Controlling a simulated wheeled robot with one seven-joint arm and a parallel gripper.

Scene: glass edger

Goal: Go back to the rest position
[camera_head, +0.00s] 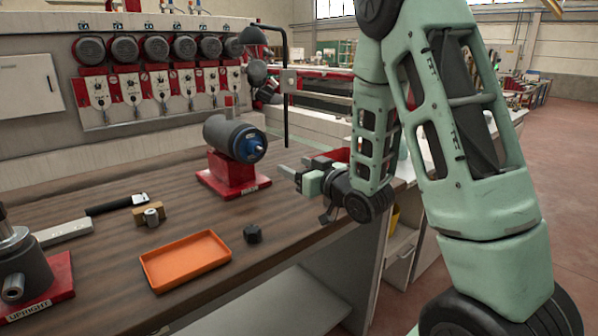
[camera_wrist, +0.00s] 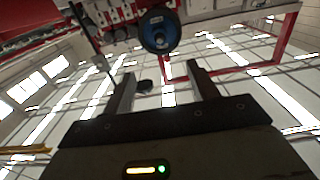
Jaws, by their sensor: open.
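My gripper (camera_head: 297,176) is above the right part of the workbench in the head view, to the right of the red motor stand. In the wrist view my gripper (camera_wrist: 160,84) has its two fingers spread apart, with nothing between them. A grey motor with a blue end (camera_head: 236,138) sits on a red stand (camera_head: 232,174); the blue end (camera_wrist: 159,30) also shows at the top of the wrist view. My gripper is apart from the motor. My arm reaches down from the upper right in the head view.
An orange tray (camera_head: 186,260) and a small black block (camera_head: 253,233) are on the wooden workbench (camera_head: 110,250). A brass-coloured part (camera_head: 150,214) lies farther left. A red-based fixture (camera_head: 28,275) stands at the left edge. A black lamp (camera_head: 284,90) rises behind the motor. Open floor (camera_head: 560,170) lies at right.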

